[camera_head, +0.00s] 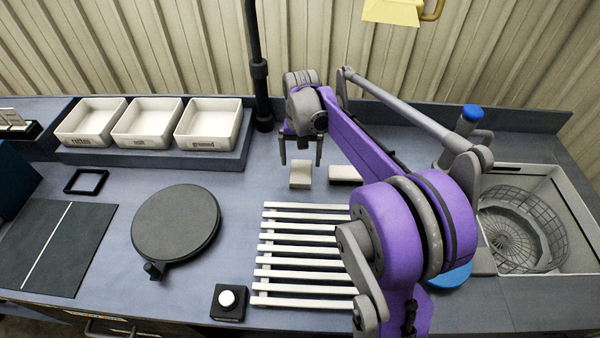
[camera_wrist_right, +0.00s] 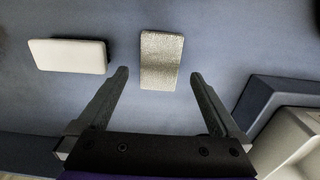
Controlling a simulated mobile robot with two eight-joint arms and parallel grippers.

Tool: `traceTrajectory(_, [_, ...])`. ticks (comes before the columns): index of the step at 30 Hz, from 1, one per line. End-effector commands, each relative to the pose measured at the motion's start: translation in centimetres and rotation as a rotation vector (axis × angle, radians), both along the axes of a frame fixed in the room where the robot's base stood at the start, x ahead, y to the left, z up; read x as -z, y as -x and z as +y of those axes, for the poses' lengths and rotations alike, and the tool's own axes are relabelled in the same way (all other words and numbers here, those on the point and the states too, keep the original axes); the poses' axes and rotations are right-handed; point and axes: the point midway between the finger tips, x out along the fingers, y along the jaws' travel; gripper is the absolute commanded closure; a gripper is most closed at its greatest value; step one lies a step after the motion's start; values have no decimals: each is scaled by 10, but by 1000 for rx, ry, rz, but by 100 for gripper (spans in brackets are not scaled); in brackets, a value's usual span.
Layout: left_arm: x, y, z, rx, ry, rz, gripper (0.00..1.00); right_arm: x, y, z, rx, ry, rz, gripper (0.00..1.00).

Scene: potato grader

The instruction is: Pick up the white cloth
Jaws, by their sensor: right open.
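A folded, pale cloth with a woven-looking surface (camera_head: 300,174) lies on the grey-blue counter, just in front of my right gripper (camera_head: 301,156). In the right wrist view the cloth (camera_wrist_right: 161,58) sits ahead of and between the spread fingertips of the right gripper (camera_wrist_right: 159,74). The gripper is open and empty, pointing down; its exact height above the counter is hard to tell. My left gripper is not in view.
White bins (camera_head: 208,124) stand on a raised ledge at the back left, near a black post (camera_head: 262,95). A white slatted rack (camera_head: 305,239), a dark round plate (camera_head: 176,222) and a button box (camera_head: 228,300) are nearer. A basket sink (camera_head: 520,230) is at right.

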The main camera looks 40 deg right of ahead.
Motion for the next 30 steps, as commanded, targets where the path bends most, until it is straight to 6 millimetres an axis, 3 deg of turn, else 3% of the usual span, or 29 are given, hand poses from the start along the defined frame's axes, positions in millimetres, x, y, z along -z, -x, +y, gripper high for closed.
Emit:
traceTrajectory(9, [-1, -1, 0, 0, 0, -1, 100, 43, -2, -2, 0, 0, 0, 0])
traceTrajectory(18, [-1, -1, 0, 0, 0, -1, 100, 49, -2, -2, 0, 0, 0, 0])
traceTrajectory(30, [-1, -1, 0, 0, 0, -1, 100, 48, -2, -2, -1, 0, 0, 70])
